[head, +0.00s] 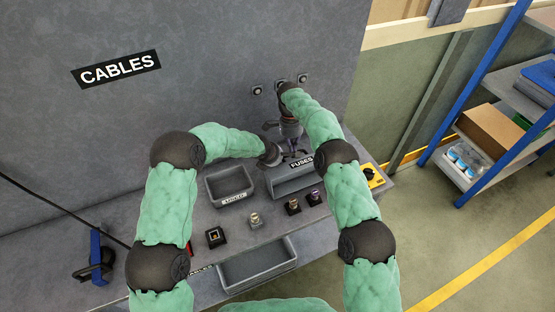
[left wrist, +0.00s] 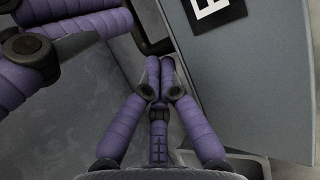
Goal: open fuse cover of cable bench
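The grey fuse box with its FUSES label and cover (head: 293,180) stands at the back right of the bench in the head view. In the left wrist view the labelled grey panel (left wrist: 240,75) fills the right, with a dark bar-like handle (left wrist: 155,46) at its edge. My left gripper (left wrist: 160,64) has its fingertips together just below that handle; I cannot tell whether they touch it. In the head view my left gripper (head: 290,156) is small beside the box. My right gripper (head: 288,130) is above and behind the box; its purple fingers (left wrist: 70,25) also show upper left in the left wrist view, their opening unclear.
A grey bin (head: 230,184) stands left of the fuse box. Several small parts, including a brass-coloured one (head: 255,220), sit in front. An open tray (head: 258,268) is at the front edge. A yellow device (head: 373,177) is at the right. A shelf rack (head: 485,125) stands beyond.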

